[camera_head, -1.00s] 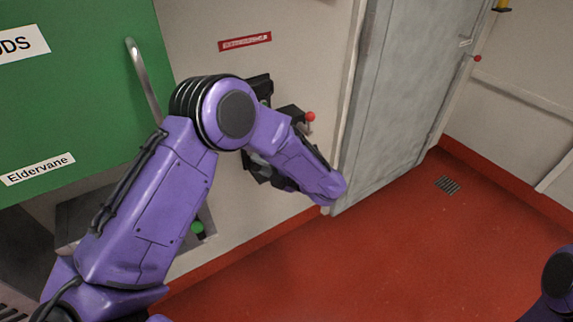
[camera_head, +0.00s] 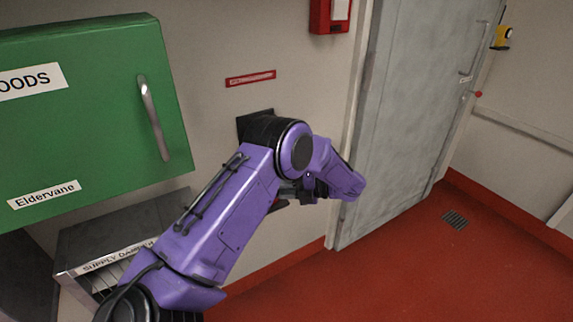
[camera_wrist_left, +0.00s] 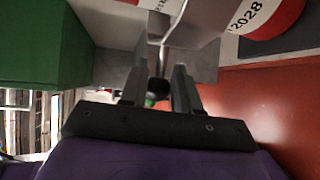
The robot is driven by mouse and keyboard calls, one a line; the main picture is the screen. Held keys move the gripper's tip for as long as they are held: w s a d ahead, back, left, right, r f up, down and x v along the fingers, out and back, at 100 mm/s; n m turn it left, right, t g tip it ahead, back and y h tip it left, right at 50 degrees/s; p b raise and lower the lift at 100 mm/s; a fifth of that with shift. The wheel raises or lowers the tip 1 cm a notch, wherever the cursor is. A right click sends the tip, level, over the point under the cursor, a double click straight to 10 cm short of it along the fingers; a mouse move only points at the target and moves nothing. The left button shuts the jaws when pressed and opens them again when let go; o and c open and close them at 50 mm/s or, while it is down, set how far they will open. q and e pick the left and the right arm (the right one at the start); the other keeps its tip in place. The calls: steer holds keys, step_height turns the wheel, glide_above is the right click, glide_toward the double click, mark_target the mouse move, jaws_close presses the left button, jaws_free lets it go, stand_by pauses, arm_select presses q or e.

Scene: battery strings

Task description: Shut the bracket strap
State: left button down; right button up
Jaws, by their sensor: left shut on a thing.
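The wall bracket shows in the head view as a black plate (camera_head: 252,122), mostly hidden behind my left arm. Its strap cannot be made out there. My left gripper is largely hidden in the head view, low beside the wall at the far end of my arm. In the left wrist view its two grey fingers (camera_wrist_left: 159,82) are closed on a small dark rounded piece (camera_wrist_left: 158,90). I cannot tell whether that piece is part of the strap. A red and white rounded object marked 2028 (camera_wrist_left: 262,14) is close above and to the right. My right gripper is out of view.
A green cabinet (camera_head: 95,115) with a metal handle (camera_head: 153,118) is on the left, above a supply damper box (camera_head: 120,240). A grey door (camera_head: 405,120) stands to the right. A red box (camera_head: 330,15) hangs above. The red floor (camera_head: 400,275) is clear.

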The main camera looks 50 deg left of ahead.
arm_select(q)
steer(key=shift+s, duration=0.1)
steer(key=c, duration=0.8)
jaws_free()
steer(key=shift+a, duration=0.15)
steer(key=shift+c, duration=0.2)
steer(key=v, duration=1)
steer(key=shift+d+b, duration=0.25)
steer(key=shift+b, duration=0.15)
